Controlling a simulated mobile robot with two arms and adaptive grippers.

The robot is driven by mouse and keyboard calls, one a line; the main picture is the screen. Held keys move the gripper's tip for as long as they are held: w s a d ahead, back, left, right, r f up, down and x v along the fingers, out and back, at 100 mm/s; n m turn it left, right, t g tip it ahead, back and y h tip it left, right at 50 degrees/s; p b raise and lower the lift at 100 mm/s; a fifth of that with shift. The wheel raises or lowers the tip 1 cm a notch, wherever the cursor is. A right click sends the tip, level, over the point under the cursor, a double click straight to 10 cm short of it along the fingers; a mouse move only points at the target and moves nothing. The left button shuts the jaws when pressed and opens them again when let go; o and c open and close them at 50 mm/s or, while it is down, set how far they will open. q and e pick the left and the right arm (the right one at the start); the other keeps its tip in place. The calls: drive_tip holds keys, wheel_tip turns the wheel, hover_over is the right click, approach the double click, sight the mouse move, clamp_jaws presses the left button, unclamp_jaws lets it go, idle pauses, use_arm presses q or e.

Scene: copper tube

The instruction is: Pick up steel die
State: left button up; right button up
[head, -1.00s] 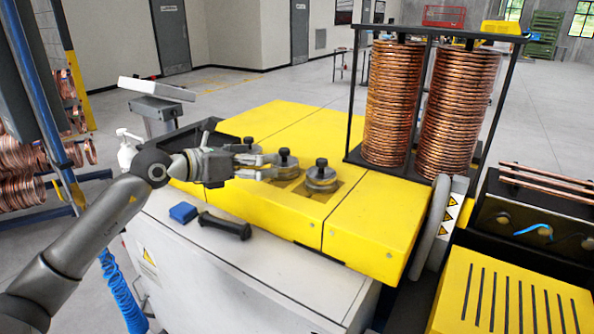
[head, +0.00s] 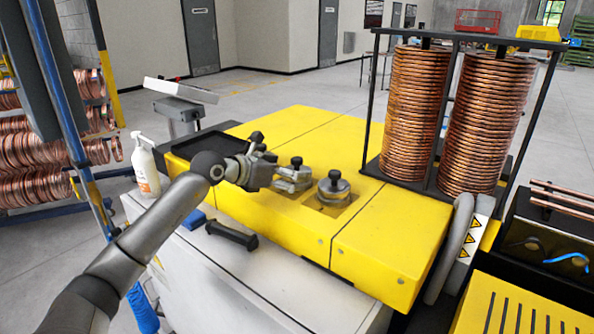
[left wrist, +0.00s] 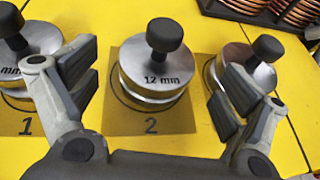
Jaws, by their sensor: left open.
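Several steel dies, short round discs with black knobs, stand on the yellow bench. In the left wrist view the die marked 12 mm (left wrist: 155,78) sits upright over the printed 2. Another die (left wrist: 15,60) sits over the 1 at left, and a third (left wrist: 245,75) is at right, partly behind a finger. My left gripper (left wrist: 160,82) is open, its fingers either side of the 12 mm die with visible gaps. In the head view my left gripper (head: 289,180) is at the middle die, partly covering it; the third die (head: 333,188) stands clear beside it. My right gripper is not in view.
A black handle-shaped tool (head: 232,235) and a blue block (head: 194,219) lie on the light cabinet top in front. Copper coils (head: 415,113) stand in a black frame at right. A black tray (head: 208,145) and a spray bottle (head: 146,165) are at left.

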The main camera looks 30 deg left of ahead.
sight(294, 170)
use_arm(q)
drive_tip(key=p+x, duration=0.1)
drive_tip(key=x, duration=0.2)
drive_tip(key=shift+w+a+r+p, duration=0.1)
drive_tip(key=shift+w+a+p, duration=0.1)
drive_tip(key=shift+p, duration=0.2)
drive_tip(key=shift+w+d, duration=0.15)
drive_tip(key=shift+w, duration=0.15)
drive_tip(key=shift+f, duration=0.25)
drive_tip(key=shift+s, duration=0.1)
drive_tip(key=shift+c, duration=0.9)
drive_tip(key=c, duration=1.7)
drive_tip(key=shift+r, duration=0.2)
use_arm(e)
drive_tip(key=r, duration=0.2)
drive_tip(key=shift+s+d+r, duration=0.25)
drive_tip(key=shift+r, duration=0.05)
